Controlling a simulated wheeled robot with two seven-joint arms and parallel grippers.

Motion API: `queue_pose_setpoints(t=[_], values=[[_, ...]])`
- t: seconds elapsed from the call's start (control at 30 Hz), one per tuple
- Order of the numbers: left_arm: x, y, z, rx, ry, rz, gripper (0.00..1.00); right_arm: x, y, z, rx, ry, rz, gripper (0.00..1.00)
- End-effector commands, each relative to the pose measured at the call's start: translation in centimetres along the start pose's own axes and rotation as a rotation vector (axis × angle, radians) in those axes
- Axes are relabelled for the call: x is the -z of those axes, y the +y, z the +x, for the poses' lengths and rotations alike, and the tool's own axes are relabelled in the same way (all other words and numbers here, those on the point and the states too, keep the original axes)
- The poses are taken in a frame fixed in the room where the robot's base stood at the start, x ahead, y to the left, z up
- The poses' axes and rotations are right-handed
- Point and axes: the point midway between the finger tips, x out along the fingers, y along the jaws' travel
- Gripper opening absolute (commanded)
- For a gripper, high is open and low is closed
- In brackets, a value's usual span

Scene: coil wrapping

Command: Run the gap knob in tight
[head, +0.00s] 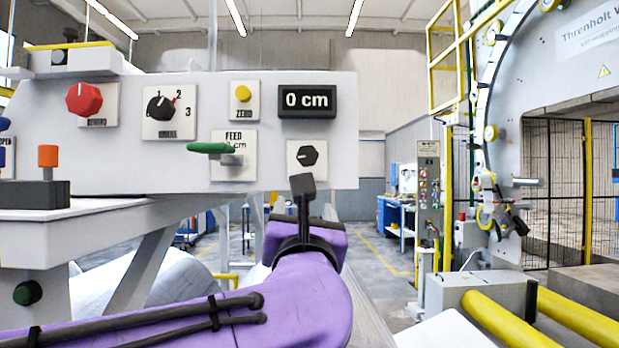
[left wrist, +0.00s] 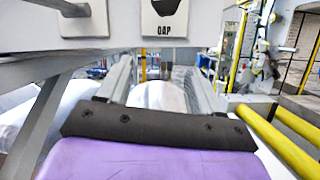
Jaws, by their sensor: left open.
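The gap knob (head: 308,156) is a small black round knob on a white plate at the lower right of the grey control panel (head: 340,110). In the left wrist view the knob (left wrist: 167,6) is cut off by the top edge, with its label plate below it. My left gripper (head: 302,184) is open, just below the knob in the head view, and appears apart from it. It hides the knob's label there. The display (head: 306,101) above the knob reads 0 cm. My right gripper is not in view.
A green feed lever (head: 212,148) sticks out left of the knob. A yellow button (head: 243,93), a black selector (head: 161,107) and a red knob (head: 84,99) share the panel. Yellow rollers (head: 508,318) and the large ring machine stand at the right.

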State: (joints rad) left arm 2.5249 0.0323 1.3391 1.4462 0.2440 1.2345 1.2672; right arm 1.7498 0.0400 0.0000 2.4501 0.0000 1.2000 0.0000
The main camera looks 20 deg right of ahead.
Motion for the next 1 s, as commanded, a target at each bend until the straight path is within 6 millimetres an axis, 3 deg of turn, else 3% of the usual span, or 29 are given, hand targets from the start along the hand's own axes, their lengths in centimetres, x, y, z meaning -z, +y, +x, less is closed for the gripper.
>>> queue_pose_setpoints(t=[0.03, 0.1, 0.2, 0.6, 0.73, 1.0], values=[[-2.4, 0.0, -0.5, -0.004, -0.033, -0.073, 0.65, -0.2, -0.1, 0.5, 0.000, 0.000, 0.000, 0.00], [-4.8, 0.1, -0.9, -0.004, -0.059, -0.141, 0.65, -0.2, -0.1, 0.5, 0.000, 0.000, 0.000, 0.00], [-6.2, 0.1, -0.2, -0.002, -0.069, -0.173, 0.65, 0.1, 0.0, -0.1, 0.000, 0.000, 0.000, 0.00], [-6.8, 0.2, 8.1, -0.003, -0.067, -0.168, 0.65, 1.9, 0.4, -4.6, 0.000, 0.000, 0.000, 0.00], [-6.7, 0.2, 9.2, -0.003, -0.067, -0.166, 0.65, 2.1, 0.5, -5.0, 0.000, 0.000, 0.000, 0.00], [-6.4, 0.2, 9.4, -0.002, -0.068, -0.165, 0.65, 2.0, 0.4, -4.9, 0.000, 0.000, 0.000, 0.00]])
